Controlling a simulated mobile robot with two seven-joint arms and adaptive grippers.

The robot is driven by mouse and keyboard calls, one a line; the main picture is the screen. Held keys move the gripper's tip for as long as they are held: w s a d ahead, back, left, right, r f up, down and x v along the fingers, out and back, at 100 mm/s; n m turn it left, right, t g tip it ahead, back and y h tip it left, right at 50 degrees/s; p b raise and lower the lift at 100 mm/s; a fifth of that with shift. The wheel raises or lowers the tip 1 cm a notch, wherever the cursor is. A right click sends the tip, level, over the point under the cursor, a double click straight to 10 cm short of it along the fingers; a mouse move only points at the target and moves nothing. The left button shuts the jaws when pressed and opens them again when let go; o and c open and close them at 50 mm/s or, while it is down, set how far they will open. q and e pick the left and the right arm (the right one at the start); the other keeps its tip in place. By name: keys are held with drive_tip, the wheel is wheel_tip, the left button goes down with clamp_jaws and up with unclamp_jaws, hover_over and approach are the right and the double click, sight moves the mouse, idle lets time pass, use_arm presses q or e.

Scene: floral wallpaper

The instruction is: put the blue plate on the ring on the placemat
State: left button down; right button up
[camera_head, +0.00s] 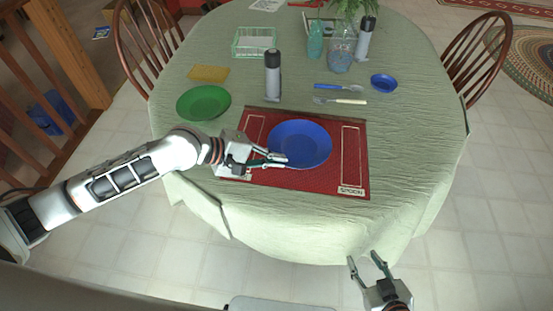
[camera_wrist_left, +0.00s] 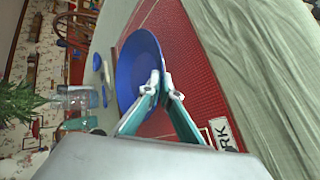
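The blue plate (camera_head: 303,140) is over the middle of the red placemat (camera_head: 335,182). It also shows in the left wrist view (camera_wrist_left: 136,62). My left gripper (camera_head: 284,160) is at the plate's near left rim. In the left wrist view its fingertips (camera_wrist_left: 165,87) are close together, one on each side of the rim, shut on it. I cannot tell whether the plate touches the mat. The ring is not visible; the plate covers the mat's middle. My right gripper (camera_head: 368,264) is open and empty, off the table's near edge.
A green plate (camera_head: 203,102), yellow sponge (camera_head: 209,73), grey-and-black bottle (camera_head: 272,76) and green rack (camera_head: 254,43) stand left and behind. Blue-handled and white-handled cutlery (camera_head: 340,101), a small blue dish (camera_head: 383,83) and a glass vase (camera_head: 340,56) are behind. The tablecloth's right side is clear.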

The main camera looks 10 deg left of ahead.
use_arm(q)
drive_tip(key=c, duration=2.6)
unclamp_jaws()
drive_tip(key=shift+f, duration=0.1)
drive_tip(key=shift+o, duration=0.2)
drive_tip(key=shift+a+r, duration=0.15)
drive_tip(key=shift+r, duration=0.1)
drive_tip(key=p+v, duration=0.1)
drive_tip(key=v, duration=1)
drive_tip(key=shift+s+a+r+p, duration=0.15)
drive_tip(key=shift+s+a+p, duration=0.1)
drive_tip(key=shift+p, duration=0.05)
